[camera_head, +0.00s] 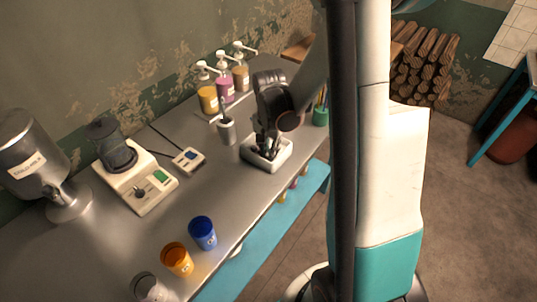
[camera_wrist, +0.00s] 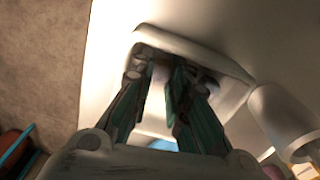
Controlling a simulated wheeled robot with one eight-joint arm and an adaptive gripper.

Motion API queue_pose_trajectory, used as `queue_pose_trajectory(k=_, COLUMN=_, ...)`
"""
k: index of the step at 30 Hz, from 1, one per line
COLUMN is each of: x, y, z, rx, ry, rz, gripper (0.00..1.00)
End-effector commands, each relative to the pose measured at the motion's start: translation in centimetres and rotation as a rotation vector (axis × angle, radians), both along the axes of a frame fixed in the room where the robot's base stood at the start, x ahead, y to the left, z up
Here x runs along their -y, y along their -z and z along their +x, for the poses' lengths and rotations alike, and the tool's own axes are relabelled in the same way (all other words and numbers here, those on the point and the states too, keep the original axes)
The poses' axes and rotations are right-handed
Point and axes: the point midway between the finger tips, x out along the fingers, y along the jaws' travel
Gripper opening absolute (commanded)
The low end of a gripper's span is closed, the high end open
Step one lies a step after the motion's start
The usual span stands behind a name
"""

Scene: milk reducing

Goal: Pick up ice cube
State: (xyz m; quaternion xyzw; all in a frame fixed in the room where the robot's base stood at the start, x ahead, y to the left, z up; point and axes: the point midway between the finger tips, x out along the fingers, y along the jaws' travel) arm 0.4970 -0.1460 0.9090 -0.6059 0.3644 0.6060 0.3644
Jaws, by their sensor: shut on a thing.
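A white tray (camera_head: 285,152) sits near the front edge of the grey counter, and its rim also shows in the wrist view (camera_wrist: 215,58). My gripper (camera_head: 261,149) points down into this tray. In the wrist view its two teal-lined fingers (camera_wrist: 168,72) reach inside the tray and are close together at the tips. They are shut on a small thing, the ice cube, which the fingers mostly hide. Its outline is not clear in either view.
Pump bottles (camera_head: 225,88) stand behind. A blender (camera_head: 118,155), small scale (camera_head: 188,159), blue cup (camera_head: 203,233) and orange cup (camera_head: 177,259) are to the left. A green pen cup (camera_head: 321,116) is right.

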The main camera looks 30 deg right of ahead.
Motion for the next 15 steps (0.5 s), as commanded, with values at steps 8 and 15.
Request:
queue_pose_trajectory(k=8, x=0.0, y=-1.3, z=0.0, rx=0.0, ry=0.0, rz=0.0, gripper=0.08)
queue_pose_trajectory(k=15, x=0.0, y=-5.8, z=-0.1, rx=0.0, ry=0.0, rz=0.0, gripper=0.08)
